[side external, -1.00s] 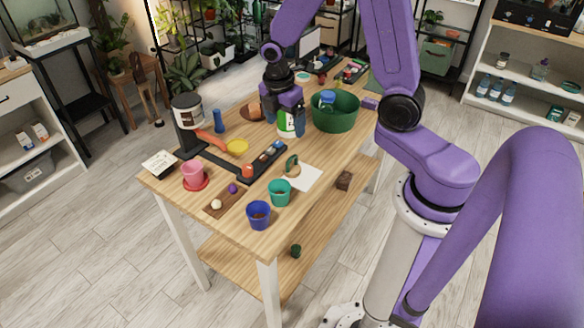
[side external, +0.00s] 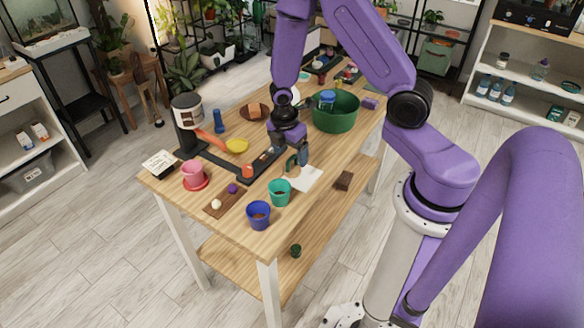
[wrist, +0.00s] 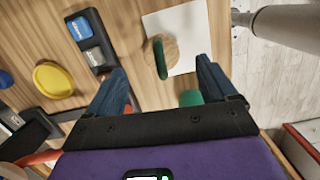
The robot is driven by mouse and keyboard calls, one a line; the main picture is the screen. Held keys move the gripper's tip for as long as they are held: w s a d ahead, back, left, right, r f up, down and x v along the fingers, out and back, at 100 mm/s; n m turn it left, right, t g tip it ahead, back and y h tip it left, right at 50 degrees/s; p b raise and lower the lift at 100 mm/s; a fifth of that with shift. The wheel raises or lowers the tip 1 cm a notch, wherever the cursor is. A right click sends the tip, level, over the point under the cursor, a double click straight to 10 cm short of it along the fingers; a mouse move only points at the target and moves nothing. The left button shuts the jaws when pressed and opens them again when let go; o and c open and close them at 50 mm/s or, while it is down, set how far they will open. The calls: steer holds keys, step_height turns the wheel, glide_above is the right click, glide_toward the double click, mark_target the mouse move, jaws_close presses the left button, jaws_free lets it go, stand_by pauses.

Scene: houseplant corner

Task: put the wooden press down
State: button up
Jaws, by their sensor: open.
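The wooden press, a round pale wood disc with a green handle (wrist: 160,57), rests on the table, partly over a white sheet (wrist: 182,25). In the side external view the press (side external: 291,168) stands beside the same sheet (side external: 308,178), partly covered by my gripper. My gripper (side external: 290,155) is open and empty, close above the press. In the wrist view the fingers (wrist: 160,70) point toward the press, one to each side, with the handle between them. I see no contact; the exact height gap is hard to tell.
A dark tray (side external: 262,163) with small blocks lies left of the press. A teal pot (side external: 279,193) and a blue pot (side external: 258,215) stand in front. A large green tub (side external: 335,112) stands behind.

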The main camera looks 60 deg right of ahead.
mark_target(292, 157)
steer(key=shift+s+d+f, duration=0.1)
steer(key=shift+d+f, duration=0.1)
steer(key=shift+f, duration=0.65)
steer(key=shift+w+d+f, duration=0.1)
steer(key=shift+d+f, duration=0.05)
steer(key=shift+f, duration=0.7)
steer(key=shift+s+d+f, duration=0.1)
steer(key=shift+d+f, duration=0.1)
steer(key=shift+f, duration=0.65)
steer(key=c, duration=1.3)
steer(key=shift+o, duration=0.2)
steer(key=shift+r, duration=0.15)
